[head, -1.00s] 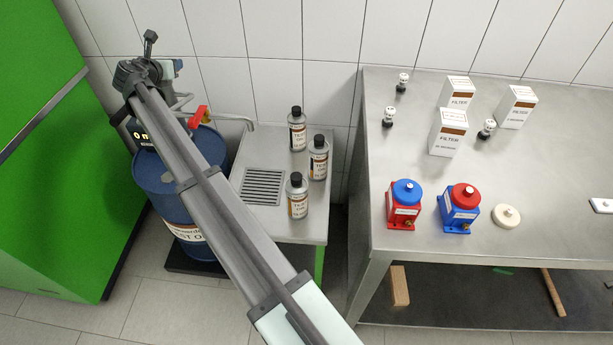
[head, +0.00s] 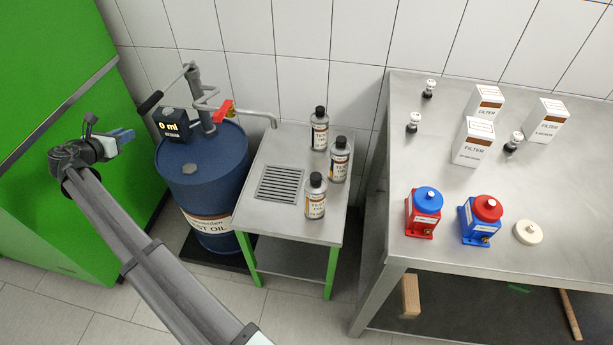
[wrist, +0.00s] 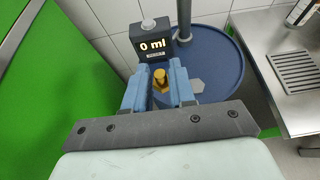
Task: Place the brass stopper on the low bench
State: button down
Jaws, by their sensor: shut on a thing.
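My gripper (head: 125,139) is to the left of the blue drum, in front of the green cabinet. In the wrist view its blue fingers (wrist: 160,84) are shut on the brass stopper (wrist: 160,78), which shows as a small golden piece between them. The stopper cannot be made out in the head view. The low bench (head: 268,214) is a small metal table with green legs, right of the drum and well apart from my gripper. It also shows at the right of the wrist view (wrist: 268,106).
The blue drum (head: 205,190) carries a pump with a crank, a red lever, a spout and a "0 ml" display (head: 173,126). Several bottles (head: 316,195) stand on the low bench's right side, beside a drain grate (head: 280,184). The taller workbench (head: 370,290) is farther right.

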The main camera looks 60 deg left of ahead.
jog(key=w+d+f+m+t+h, duration=0.25)
jog(key=w+f, duration=0.35)
jog(key=w, duration=0.3)
jog(key=m+t+h, duration=0.2)
jog(key=m+h, duration=0.6)
send_over(321, 157)
notch_tip(321, 157, down, 12)
jog(key=shift+g, duration=0.25)
jog(key=shift+f, duration=3.55)
jog(key=shift+f, duration=0.1)
jog(key=c, duration=1.2)
grip_release()
